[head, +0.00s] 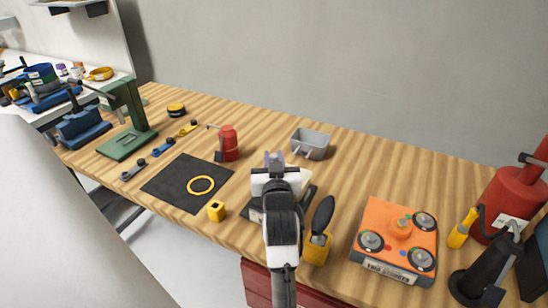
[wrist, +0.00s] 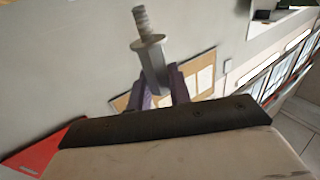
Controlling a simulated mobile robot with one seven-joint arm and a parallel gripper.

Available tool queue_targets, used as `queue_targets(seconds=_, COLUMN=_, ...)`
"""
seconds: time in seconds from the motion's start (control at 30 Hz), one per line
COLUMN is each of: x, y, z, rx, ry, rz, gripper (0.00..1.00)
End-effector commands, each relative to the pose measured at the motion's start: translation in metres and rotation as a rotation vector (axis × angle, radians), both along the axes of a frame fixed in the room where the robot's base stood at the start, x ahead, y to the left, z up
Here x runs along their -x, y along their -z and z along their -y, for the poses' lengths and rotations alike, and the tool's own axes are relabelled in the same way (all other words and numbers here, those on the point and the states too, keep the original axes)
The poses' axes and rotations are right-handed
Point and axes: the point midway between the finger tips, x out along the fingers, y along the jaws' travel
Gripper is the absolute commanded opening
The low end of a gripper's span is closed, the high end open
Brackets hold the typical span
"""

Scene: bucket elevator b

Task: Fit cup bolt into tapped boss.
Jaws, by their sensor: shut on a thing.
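My gripper (head: 275,161) is raised above the middle of the bench in the head view. In the wrist view my gripper (wrist: 163,84) is shut on a grey metal bolt (wrist: 153,59). The jaws grip its thick flat-sided end. A collar and a narrower ribbed shank point away from the jaws, tilted slightly left. The bolt is too small to make out in the head view. A small grey bucket (head: 313,141) stands on the bench behind and right of my gripper. I cannot identify the tapped boss for sure; my arm hides part of a dark-based fixture (head: 307,197) below it.
An orange box (head: 396,241) with round dials stands at right, near a red extinguisher-like cylinder (head: 510,207). A yellow block with a black handle (head: 320,222) is close right of my arm. At left are a black mat (head: 165,188), a small red can (head: 228,143) and a green press (head: 125,146).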

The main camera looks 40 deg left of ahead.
Motion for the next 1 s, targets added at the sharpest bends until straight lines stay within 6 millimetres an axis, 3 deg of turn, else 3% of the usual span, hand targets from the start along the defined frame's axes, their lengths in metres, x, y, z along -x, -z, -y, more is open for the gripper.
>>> queue_targets(seconds=0.17, x=0.0, y=0.0, z=0.0, rx=-0.001, ry=0.0, rz=0.001, gripper=0.0)
queue_targets(seconds=0.73, x=0.0, y=0.05, z=0.0, rx=0.0, ry=0.0, rz=0.0, gripper=0.0)
queue_targets(seconds=1.0, x=0.0, y=0.058, z=0.0, rx=-0.001, ry=0.0, rz=0.001, gripper=0.0)
